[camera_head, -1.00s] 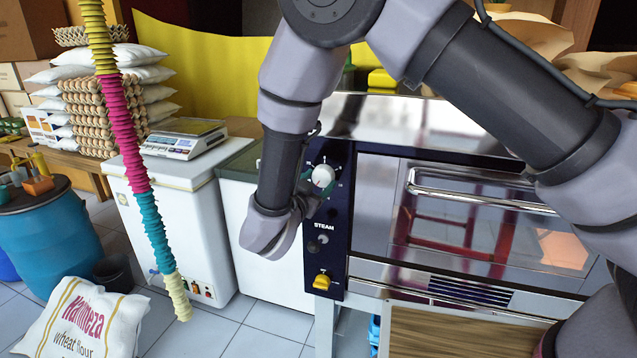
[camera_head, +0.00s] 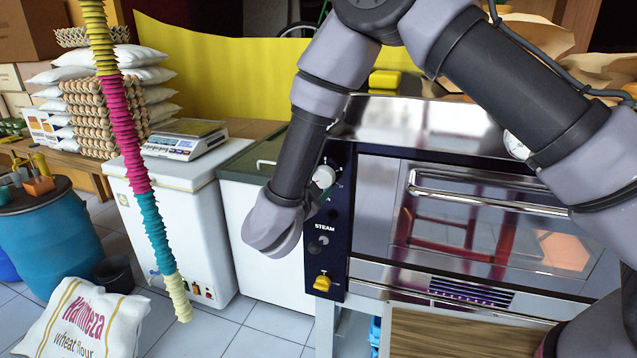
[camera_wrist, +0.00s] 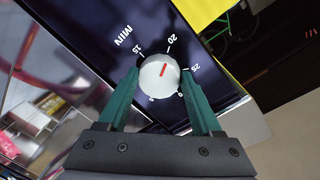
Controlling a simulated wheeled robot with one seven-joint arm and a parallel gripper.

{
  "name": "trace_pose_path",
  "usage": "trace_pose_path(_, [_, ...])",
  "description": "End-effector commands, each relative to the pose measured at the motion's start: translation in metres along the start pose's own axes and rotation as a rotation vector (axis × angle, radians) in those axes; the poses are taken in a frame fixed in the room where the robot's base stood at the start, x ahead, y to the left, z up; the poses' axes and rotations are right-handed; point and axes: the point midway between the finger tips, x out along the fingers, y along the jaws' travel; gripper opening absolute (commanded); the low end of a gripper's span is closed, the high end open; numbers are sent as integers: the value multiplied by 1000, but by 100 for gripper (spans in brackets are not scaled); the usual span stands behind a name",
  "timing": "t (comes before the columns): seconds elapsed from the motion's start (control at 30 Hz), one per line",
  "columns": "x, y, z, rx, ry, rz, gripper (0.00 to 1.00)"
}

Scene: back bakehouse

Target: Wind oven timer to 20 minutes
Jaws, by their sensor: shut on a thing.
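The oven timer knob (camera_head: 323,176) is white and round, on the dark control panel at the oven's left side. In the wrist view the knob (camera_wrist: 159,77) carries a red pointer, and MIN numbers ring it. The pointer aims close to the 20 mark (camera_wrist: 171,40); I cannot tell whether it is exactly on it. My gripper (camera_wrist: 161,74) has its teal fingers on opposite sides of the knob, shut on it. In the head view my wrist hides much of the gripper (camera_head: 314,188).
Below the timer are a dark STEAM knob (camera_head: 318,246) and a yellow switch (camera_head: 322,283). The oven door (camera_head: 480,215) with its bar handle is to the right. A white chest freezer (camera_head: 180,230) stands left. A striped hanging hose (camera_head: 130,150) is further left.

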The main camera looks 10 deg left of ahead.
Motion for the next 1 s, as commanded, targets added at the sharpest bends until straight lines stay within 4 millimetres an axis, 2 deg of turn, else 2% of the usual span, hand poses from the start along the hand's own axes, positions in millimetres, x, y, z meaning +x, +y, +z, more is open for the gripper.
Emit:
trace_pose_path(0.33, [0,1,0,1,0,1,10])
trace_pose_path(0.37, [0,1,0,1,0,1,70])
trace_pose_path(0.4, [0,1,0,1,0,1,85])
trace_pose_path(0.43, [0,1,0,1,0,1,96])
trace_pose_path(0.77, [-1,0,0,1,0,0,96])
trace_pose_path(0.87, [-9,0,1,1,-2,-1,96])
trace_pose_path(1.0, [-33,-1,1,1,-4,-3,96])
